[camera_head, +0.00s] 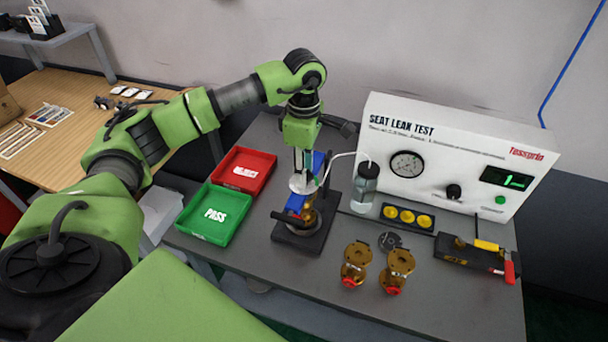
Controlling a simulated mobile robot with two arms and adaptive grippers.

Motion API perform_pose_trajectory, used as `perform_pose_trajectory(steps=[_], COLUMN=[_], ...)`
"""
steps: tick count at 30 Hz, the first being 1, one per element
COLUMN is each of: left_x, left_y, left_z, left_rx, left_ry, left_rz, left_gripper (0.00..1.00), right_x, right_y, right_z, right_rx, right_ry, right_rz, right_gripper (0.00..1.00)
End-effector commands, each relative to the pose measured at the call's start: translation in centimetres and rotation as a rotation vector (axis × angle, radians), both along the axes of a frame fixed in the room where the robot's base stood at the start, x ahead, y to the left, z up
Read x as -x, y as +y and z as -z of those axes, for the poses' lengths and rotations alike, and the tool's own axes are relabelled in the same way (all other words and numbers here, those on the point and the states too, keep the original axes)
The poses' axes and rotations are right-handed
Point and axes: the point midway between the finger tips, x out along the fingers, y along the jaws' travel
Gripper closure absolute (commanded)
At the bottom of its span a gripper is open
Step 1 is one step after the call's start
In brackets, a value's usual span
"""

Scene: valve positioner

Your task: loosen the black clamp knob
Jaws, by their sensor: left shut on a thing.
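The clamp fixture (309,239) stands on the grey bench, with a black base, blue parts and a brass valve (308,218) in it. A pale disc (302,184) sits in its upper part. My left gripper (303,175) points straight down over the fixture, its fingers close together just above the disc. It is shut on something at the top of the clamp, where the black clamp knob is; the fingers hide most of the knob. My right gripper is not in view.
A green PASS tray (185,226) and a red tray (267,169) lie left of the fixture. A clear bottle (365,188) with a tube and the white leak tester (455,128) stand to the right. Two brass valves (354,265) (398,262) stand in front, near a black clamp tool (465,255).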

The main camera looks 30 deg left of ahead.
Motion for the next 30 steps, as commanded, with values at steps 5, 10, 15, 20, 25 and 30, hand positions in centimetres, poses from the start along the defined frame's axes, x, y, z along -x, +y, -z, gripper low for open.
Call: perform_pose_trajectory(steps=[5, 10, 15, 20, 25, 30], left_x=[-0.1, -0.1, -0.1, -0.1, -0.1, -0.1], left_y=[0.1, 0.1, 0.1, 0.0, 0.0, 0.0], left_z=[0.1, 0.1, 0.0, 0.0, 0.0, -0.1], left_rx=[-0.001, 0.000, -0.001, 0.001, 0.001, 0.001], left_ry=[-0.005, -0.004, -0.004, -0.005, -0.005, -0.005], left_rz=[-0.168, -0.329, -0.491, -0.643, -0.804, -0.966], left_gripper=[0.92, 0.92, 0.92, 0.92, 0.92, 0.92], right_x=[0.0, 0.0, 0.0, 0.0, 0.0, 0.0], right_y=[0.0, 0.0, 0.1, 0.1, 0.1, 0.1], right_z=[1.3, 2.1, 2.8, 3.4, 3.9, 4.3], right_rx=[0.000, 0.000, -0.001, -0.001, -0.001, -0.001], right_ry=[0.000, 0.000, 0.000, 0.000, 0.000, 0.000], right_rz=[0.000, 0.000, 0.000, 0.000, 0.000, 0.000], right_gripper=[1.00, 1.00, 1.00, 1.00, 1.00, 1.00])
